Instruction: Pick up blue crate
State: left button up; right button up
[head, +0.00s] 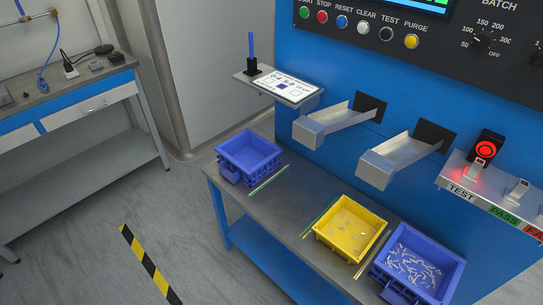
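An empty-looking blue crate (235,168) stands at the left end of the low grey-topped table, its handle side toward the front left. A second blue crate (379,271) stands at the right on the table and holds many small pale parts. Neither of my grippers shows in the head view.
A yellow crate (320,236) with a few small pieces stands between the blue crates on the table (292,203). Two metal chutes (335,122) stick out from the blue machine above it. Floor in front is open, with striped tape (147,262).

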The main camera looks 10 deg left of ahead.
aim_at(248, 157)
jog(key=i+j+z, duration=0.25)
jog(key=j, duration=0.25)
jog(key=j+z, duration=0.2)
jog(key=j, duration=0.25)
jog(key=j+z, duration=0.25)
jog(key=j, duration=0.25)
